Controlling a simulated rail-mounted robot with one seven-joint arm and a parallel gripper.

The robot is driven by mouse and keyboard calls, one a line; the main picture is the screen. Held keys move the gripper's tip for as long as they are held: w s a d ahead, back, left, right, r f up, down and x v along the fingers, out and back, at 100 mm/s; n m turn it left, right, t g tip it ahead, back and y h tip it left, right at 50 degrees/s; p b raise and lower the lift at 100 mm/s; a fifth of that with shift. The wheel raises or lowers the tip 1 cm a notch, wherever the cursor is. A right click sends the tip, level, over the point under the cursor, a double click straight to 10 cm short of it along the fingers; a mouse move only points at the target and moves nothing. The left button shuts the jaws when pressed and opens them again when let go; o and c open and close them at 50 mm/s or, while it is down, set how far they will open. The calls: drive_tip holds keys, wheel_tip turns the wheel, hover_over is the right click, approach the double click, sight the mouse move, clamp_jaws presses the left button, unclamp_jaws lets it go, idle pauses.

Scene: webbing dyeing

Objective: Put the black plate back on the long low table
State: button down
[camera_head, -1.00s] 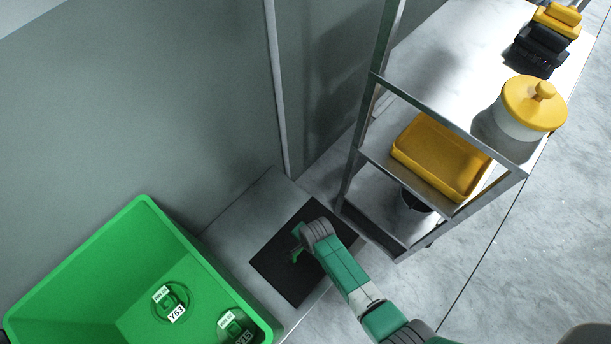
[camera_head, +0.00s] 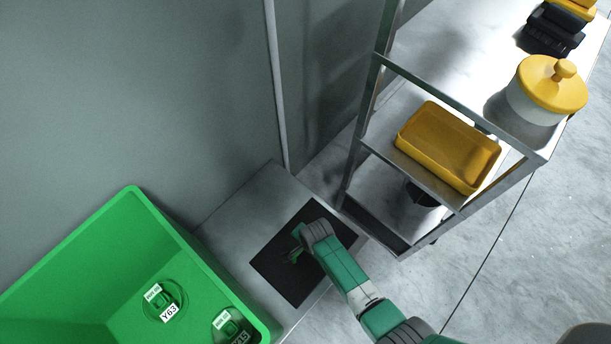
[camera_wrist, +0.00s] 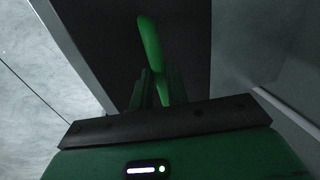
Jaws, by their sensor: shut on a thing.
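The black plate (camera_head: 287,283) looks flat over the grey long low table (camera_head: 232,222), near its right edge. I cannot tell whether it touches the top. My gripper (camera_head: 294,256) points down over the middle of the plate. In the wrist view, my gripper (camera_wrist: 157,85) is shut on a slim green handle-like piece (camera_wrist: 149,38) that stands out over the dark plate (camera_wrist: 110,35). Its join to the plate is hidden. My arm covers the plate's right part in the head view.
A green crate (camera_head: 190,245) holding labelled green items stands close to the plate's left. A metal rack (camera_head: 425,85) with a yellow tray (camera_head: 447,147) stands at the right. The wall runs behind the table.

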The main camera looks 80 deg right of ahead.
drive_tip(key=c, duration=1.3)
unclamp_jaws()
drive_tip(key=shift+d, duration=0.1)
wheel_tip(320, 180, up, 8)
drive_tip(key=s+a+p, duration=0.1)
drive_tip(key=p, duration=0.3)
drive_tip(key=shift+s+f, duration=0.15)
